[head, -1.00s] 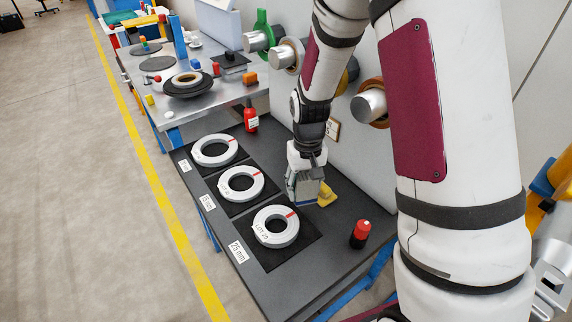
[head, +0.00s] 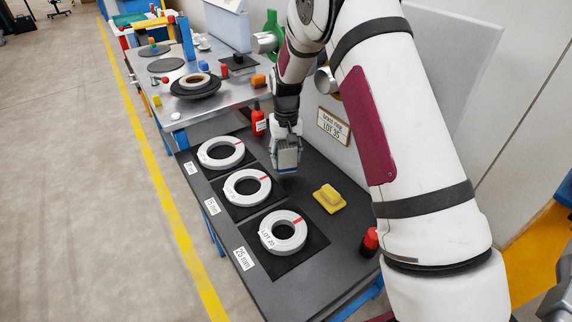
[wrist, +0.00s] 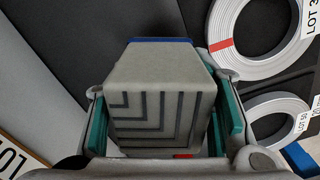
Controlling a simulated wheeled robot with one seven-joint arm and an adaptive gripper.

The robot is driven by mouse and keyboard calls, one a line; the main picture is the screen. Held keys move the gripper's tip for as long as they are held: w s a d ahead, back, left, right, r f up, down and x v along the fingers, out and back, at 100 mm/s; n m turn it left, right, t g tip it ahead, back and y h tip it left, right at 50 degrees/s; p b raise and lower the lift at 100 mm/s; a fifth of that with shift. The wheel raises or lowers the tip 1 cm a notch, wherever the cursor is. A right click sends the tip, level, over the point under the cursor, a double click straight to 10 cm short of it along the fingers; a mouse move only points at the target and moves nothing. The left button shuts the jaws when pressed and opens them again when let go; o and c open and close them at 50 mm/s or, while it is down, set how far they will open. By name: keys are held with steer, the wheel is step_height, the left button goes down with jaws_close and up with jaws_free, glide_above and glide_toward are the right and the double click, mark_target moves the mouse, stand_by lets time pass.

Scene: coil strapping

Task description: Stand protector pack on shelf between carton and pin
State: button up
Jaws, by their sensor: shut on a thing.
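The protector pack is a grey block with dark L-shaped lines and a blue edge, in the wrist view (wrist: 160,95) and the head view (head: 288,160). My gripper (head: 286,148) is shut on it, with teal finger pads on both sides in the wrist view (wrist: 165,118). The pack is over the dark bench, right of the middle coil; I cannot tell its exact height. I cannot make out the carton or the shelf.
Three white coils lie on black mats at the dark bench's left: far (head: 221,152), middle (head: 247,187), near (head: 283,231). A red bottle (head: 258,122) stands beyond the gripper. A metal bench (head: 217,105) adjoins.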

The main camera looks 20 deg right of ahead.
mark_target(286, 164)
steer(key=shift+f, duration=1.6)
steer(key=shift+f, duration=0.15)
steer(key=o, duration=1.3)
